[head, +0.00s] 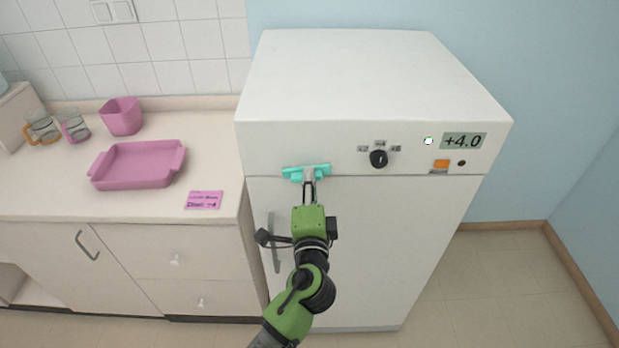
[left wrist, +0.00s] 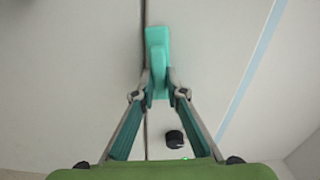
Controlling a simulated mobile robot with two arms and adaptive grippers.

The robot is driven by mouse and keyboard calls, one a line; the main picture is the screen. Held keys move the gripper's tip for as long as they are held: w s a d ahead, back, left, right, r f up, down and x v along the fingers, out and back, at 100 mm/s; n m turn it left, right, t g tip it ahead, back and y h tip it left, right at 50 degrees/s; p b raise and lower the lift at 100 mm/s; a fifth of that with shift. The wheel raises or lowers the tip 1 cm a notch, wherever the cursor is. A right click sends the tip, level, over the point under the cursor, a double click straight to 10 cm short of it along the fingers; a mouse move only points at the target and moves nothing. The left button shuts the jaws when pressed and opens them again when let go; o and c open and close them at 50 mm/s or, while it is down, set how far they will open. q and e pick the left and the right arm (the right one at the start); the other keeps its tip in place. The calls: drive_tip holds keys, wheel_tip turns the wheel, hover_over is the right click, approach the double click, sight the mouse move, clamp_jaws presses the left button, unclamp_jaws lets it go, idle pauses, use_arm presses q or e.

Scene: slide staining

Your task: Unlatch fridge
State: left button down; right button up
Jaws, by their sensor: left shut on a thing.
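The white fridge (head: 400,230) stands in the middle of the head view with its door shut. A teal latch (head: 318,169) sits across the seam between the fridge's top panel and its door. My left gripper (head: 309,178) is at the latch, with its fingers closed around the latch's middle. The left wrist view shows the latch (left wrist: 157,50) between the two fingertips (left wrist: 160,85), lying along the dark seam. My right gripper is not in view.
The fridge panel has a black knob (head: 378,158), an orange switch (head: 441,163) and a display (head: 464,141) reading +4.0. A vertical door handle (head: 272,243) is left of my arm. The counter at left holds a pink tray (head: 138,163), a pink pot (head: 121,116) and a pink note (head: 204,200).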

use_arm(q)
drive_tip(key=shift+m, duration=0.6)
drive_tip(key=c, duration=2)
unclamp_jaws()
drive_tip(key=shift+c, duration=0.2)
drive_tip(key=shift+f, duration=0.1)
drive_tip(key=s, duration=1.2)
drive_tip(key=shift+w, duration=0.1)
